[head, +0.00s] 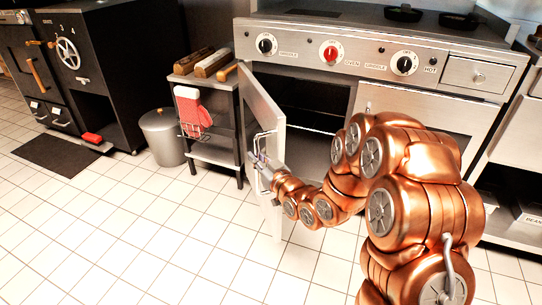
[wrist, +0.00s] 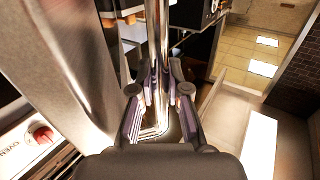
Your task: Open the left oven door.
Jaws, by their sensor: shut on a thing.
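The left oven door (head: 262,108) stands swung far out from the oven front in the head view, hinged on the left side. The dark oven opening (head: 312,98) shows to its right. My gripper (head: 258,165) is at the door's upright bar handle. In the wrist view, my gripper (wrist: 159,97) has its fingers on both sides of the shiny handle (wrist: 158,45) and is shut on it. The door panel (wrist: 70,50) fills the left of that view. My copper arm hides part of the oven's lower front.
A metal side table (head: 213,155) with wooden blocks and a red mitt (head: 190,112) stands close left of the door. A grey bin (head: 162,138) is beside it. The right oven door (head: 415,120) is shut. Tiled floor (head: 150,215) at the front left is clear.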

